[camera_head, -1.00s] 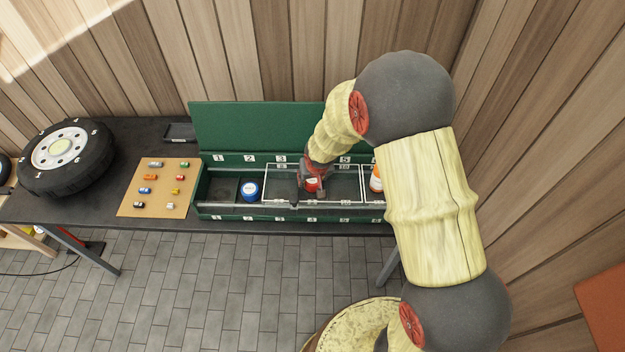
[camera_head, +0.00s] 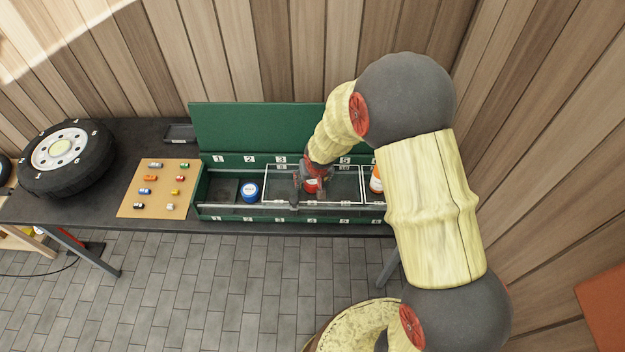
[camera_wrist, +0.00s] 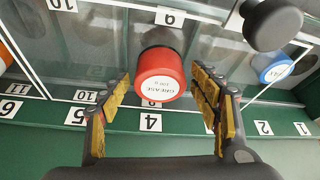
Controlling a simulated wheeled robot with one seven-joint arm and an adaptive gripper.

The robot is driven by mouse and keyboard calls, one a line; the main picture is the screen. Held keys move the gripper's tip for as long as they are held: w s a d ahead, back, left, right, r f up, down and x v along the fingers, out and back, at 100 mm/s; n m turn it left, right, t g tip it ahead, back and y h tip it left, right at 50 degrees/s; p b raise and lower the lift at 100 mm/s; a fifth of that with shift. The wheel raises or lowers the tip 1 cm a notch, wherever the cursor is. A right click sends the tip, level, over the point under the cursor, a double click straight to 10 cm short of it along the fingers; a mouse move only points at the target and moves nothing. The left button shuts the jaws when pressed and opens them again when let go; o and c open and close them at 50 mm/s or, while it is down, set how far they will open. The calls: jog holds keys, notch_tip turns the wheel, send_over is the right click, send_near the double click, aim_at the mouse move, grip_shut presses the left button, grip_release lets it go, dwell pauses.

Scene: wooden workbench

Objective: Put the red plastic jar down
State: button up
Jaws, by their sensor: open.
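The red plastic jar (camera_wrist: 160,76) has a round red lid with a white label reading GREASE and a dark lower part. It looks upright beside the number 4 label in the wrist view. In the head view the jar (camera_head: 311,185) shows partly, below my gripper (camera_head: 315,177). In the wrist view my gripper (camera_wrist: 165,90) is open, with yellow-padded fingers on both sides of the jar and gaps between them and it. I cannot tell whether the jar rests on the compartment floor or on the clear cover.
The green numbered box (camera_head: 230,213) has a clear, white-framed panel (camera_head: 345,203) with a dark knob (camera_wrist: 272,25). A blue-lidded jar (camera_head: 249,191) stands left, an orange one (camera_head: 376,180) right. A tyre (camera_head: 65,158) and a board of small items (camera_head: 138,205) lie further left.

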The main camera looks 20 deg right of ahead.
jog(key=s+d+f+p+v, duration=0.1)
jog(key=s+p+v, duration=0.1)
jog(key=v, duration=2.6)
jog(key=s+r, duration=0.5)
jog(key=s, duration=0.3)
jog(key=s+r+n+t, duration=0.1)
jog(key=s+r, duration=0.4)
jog(key=s, duration=0.4)
jog(key=shift+s, duration=0.3)
jog(key=shift+f, duration=0.15)
notch_tip(320, 180, down, 6)
jog(key=b, duration=0.6)
